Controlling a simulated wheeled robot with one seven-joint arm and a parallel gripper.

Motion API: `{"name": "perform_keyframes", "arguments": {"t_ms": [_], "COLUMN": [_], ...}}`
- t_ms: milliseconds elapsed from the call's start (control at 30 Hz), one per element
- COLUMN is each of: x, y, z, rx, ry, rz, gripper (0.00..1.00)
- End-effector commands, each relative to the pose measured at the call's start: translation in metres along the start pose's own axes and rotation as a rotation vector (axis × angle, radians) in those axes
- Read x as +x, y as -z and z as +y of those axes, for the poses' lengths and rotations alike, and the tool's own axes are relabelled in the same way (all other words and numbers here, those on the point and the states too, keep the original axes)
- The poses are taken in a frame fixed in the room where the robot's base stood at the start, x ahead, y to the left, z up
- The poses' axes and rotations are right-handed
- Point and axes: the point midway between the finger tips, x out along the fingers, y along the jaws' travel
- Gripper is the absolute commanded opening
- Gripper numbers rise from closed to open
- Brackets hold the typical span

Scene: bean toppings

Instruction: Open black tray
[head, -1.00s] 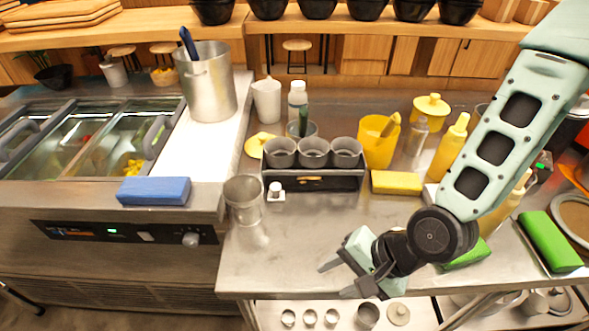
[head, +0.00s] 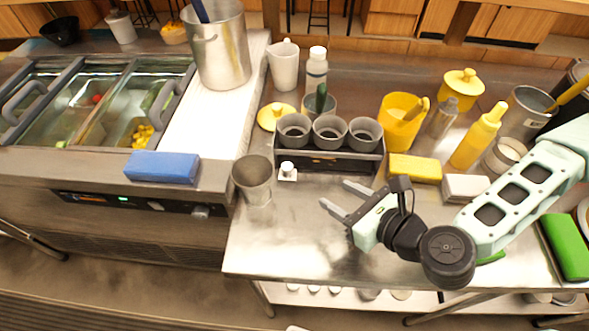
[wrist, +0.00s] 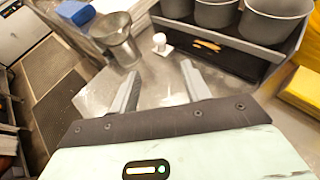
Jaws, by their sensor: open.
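The black tray (head: 345,166) is a dark, low box on the steel counter, with three grey cups in a row on its top; it also shows in the wrist view (wrist: 232,64). Its dark front faces my side, with a small brownish mark on it. My gripper (head: 334,194) is open and empty, above the counter just in front of the tray and apart from it. In the wrist view my two fingers (wrist: 160,70) point towards the tray's left part and a small white knob-like piece (wrist: 161,42) beside it.
A blue sponge (head: 162,167) lies on the left unit. The counter's front is clear.

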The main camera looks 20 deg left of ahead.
Motion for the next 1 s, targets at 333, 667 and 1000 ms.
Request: {"name": "perform_keyframes", "arguments": {"t_ms": [333, 667, 1000], "x": [0.029, 0.041, 0.082], "y": [0.005, 0.006, -0.001], "z": [-0.003, -0.002, 0.002], "rx": [-0.005, -0.005, -0.002], "ry": [0.003, 0.001, -0.003], "rz": [-0.004, -0.002, 0.0], "gripper": [0.47, 0.47, 0.47]}}
